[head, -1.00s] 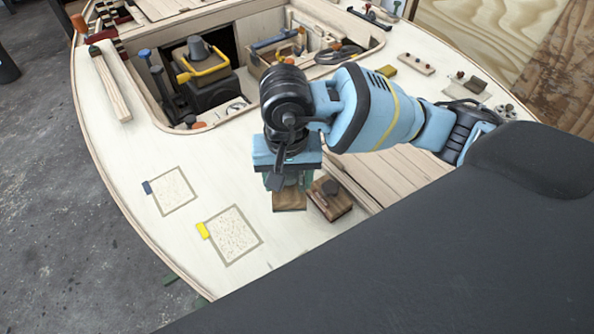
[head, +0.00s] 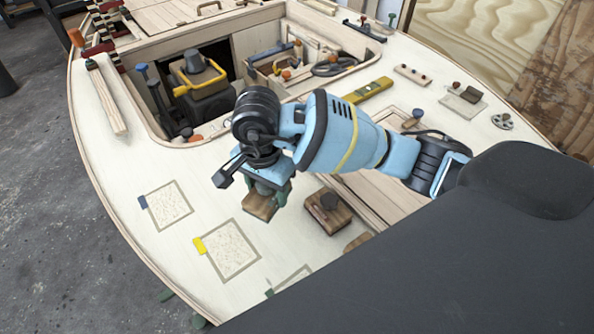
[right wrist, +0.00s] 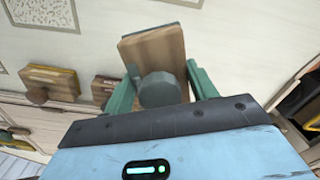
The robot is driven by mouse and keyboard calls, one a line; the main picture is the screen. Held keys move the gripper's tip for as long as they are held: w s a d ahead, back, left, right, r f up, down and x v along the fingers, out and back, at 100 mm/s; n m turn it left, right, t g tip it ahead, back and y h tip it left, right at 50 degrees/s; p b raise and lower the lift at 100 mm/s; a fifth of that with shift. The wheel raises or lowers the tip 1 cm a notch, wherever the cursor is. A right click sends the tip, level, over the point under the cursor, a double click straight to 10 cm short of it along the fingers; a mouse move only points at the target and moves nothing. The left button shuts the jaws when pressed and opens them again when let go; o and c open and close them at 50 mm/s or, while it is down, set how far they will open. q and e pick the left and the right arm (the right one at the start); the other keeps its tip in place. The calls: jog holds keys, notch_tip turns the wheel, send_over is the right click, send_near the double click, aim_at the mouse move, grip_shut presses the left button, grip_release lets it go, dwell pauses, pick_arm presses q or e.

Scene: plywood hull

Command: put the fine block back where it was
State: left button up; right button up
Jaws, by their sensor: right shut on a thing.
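My right gripper (head: 264,195) is shut on a wooden block with a round knob (head: 257,206). The right wrist view shows its green fingers on either side of the grey knob (right wrist: 158,90), with the brown block (right wrist: 153,48) beyond; its far edge looks grey-blue. The block is over the pale deck, right of the yellow-tagged outlined patch (head: 231,250). A blue-tagged outlined patch (head: 168,205) lies farther left. Another knobbed block (head: 328,211) rests on the deck right of my gripper. No label tells me which block is the fine one. My left gripper is not in view.
A third block (head: 357,241) is partly hidden by my dark body. A green-tagged patch (head: 290,281) is at the front. An open hatch with a yellow-handled machine (head: 201,75) lies behind. A wooden bar (head: 107,95) lies at the left edge. The deck around the patches is clear.

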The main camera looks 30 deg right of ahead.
jog(key=w+d, duration=0.1)
jog(key=d, duration=0.2)
jog(key=w+d, duration=0.2)
jog(key=d, duration=0.1)
jog(key=w+d, duration=0.1)
jog(key=d, duration=0.2)
jog(key=shift+w+d+f+p, duration=0.1)
jog(key=shift+w+f+p, duration=0.15)
jog(key=shift+f+p, duration=0.15)
notch_tip(320, 180, down, 4)
jog(key=shift+w+d+r, duration=0.1)
jog(key=shift+d+r, duration=0.05)
jog(key=shift+r, duration=0.05)
jog(key=shift+f, duration=0.45)
jog(key=shift+f, duration=0.1)
jog(key=o, duration=1)
jog(key=shift+o, duration=0.2)
